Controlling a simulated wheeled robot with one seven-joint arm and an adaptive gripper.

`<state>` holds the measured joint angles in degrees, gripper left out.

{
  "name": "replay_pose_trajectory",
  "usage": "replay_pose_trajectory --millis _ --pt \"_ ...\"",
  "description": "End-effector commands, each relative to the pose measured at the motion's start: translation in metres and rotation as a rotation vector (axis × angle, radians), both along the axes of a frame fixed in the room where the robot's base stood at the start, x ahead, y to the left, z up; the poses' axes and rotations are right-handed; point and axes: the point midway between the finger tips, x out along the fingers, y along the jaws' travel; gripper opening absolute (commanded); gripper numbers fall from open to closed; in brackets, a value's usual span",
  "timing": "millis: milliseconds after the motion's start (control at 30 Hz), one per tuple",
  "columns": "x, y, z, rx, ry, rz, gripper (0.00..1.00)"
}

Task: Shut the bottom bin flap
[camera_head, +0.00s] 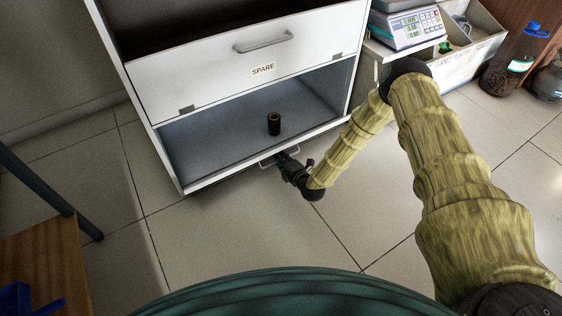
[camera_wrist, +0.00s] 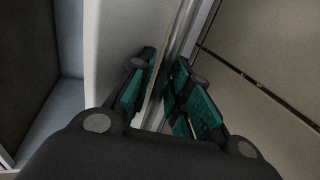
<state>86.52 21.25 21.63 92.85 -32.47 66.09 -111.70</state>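The white cabinet's lower bin (camera_head: 215,140) shows as an open compartment with a blue-grey inside. Its flap is not shut over the opening; only a white front edge (camera_head: 225,176) shows clearly, and how the flap lies below it is hard to see. A metal handle (camera_head: 266,162) sticks out at this edge. My gripper (camera_head: 287,163) is at the handle, low near the floor. In the wrist view its two green-padded fingers (camera_wrist: 165,62) stand either side of a pale bar or edge (camera_wrist: 180,40). Whether they clamp it I cannot tell.
A dark cylinder (camera_head: 274,124) stands inside the lower bin. The flap marked SPARE (camera_head: 245,75) above is closed, with its own handle. A scale (camera_head: 408,25) and a jug (camera_head: 510,65) are at right. The tiled floor (camera_head: 240,225) before the cabinet is clear.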

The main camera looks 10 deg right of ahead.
Motion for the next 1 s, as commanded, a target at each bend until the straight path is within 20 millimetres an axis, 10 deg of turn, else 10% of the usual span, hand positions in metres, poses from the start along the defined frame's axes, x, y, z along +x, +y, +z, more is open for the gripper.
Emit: replay_pose_trajectory --millis 200,300,1000 --pt "0.0001 0.0001 0.0002 0.0 0.0 0.0 0.19" --pt "0.0001 0.0 0.0002 0.0 0.0 0.0 0.01" --pt "0.0016 -0.0019 0.0047 -0.008 0.021 -0.003 0.0"
